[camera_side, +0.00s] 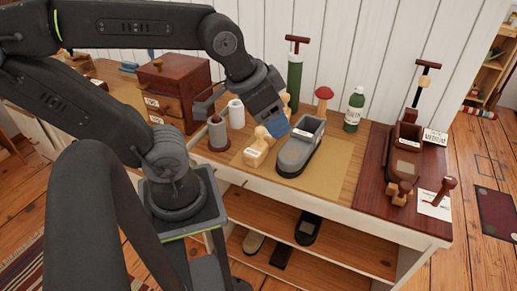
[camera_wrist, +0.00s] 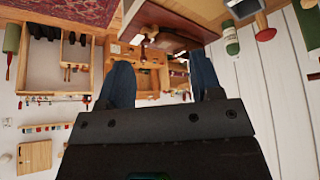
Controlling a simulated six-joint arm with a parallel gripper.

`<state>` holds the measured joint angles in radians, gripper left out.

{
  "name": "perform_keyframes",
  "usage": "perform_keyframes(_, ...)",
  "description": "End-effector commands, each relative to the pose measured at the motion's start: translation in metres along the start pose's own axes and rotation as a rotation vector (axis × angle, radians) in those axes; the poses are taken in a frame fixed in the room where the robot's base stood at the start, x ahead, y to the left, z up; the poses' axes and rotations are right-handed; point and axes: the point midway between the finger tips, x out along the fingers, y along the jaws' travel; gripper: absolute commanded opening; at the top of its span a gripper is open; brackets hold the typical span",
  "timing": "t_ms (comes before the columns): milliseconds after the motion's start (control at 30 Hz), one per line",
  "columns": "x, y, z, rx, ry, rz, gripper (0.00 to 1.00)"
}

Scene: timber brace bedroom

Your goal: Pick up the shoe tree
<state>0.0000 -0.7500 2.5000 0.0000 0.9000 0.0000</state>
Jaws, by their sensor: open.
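A pale wooden shoe tree (camera_side: 257,148) with a white label lies on a tan mat (camera_side: 318,181) on the bench in the side view. A grey shoe (camera_side: 297,152) sits just to its right. My gripper (camera_side: 277,124) hangs over the back of the shoe tree and beside the shoe, with blue fingertips. In the wrist view my gripper (camera_wrist: 162,78) has its two blue fingers apart, with nothing between them. I cannot tell from the side view whether a fingertip touches anything. The shoe tree is not clearly seen in the wrist view.
A spool (camera_side: 218,134) and a white roll (camera_side: 236,114) stand left of the mat. A green bottle (camera_side: 354,109) and a red-topped wooden piece (camera_side: 323,98) stand behind. A brown shoe (camera_side: 403,151) is on the dark board at right. The mat's front is clear.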

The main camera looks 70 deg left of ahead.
Motion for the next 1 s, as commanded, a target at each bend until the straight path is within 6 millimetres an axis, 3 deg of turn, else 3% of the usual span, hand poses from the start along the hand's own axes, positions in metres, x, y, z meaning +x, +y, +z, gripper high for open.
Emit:
perform_keyframes(733, 0.002, -0.003, -0.001, -0.022, -0.006, -0.01, 0.65)
perform_keyframes(867, 0.016, -0.021, -0.009, -0.178, -0.046, -0.077, 0.65)
perform_keyframes(1000, 0.044, -0.063, -0.018, -0.508, -0.102, -0.225, 0.65)
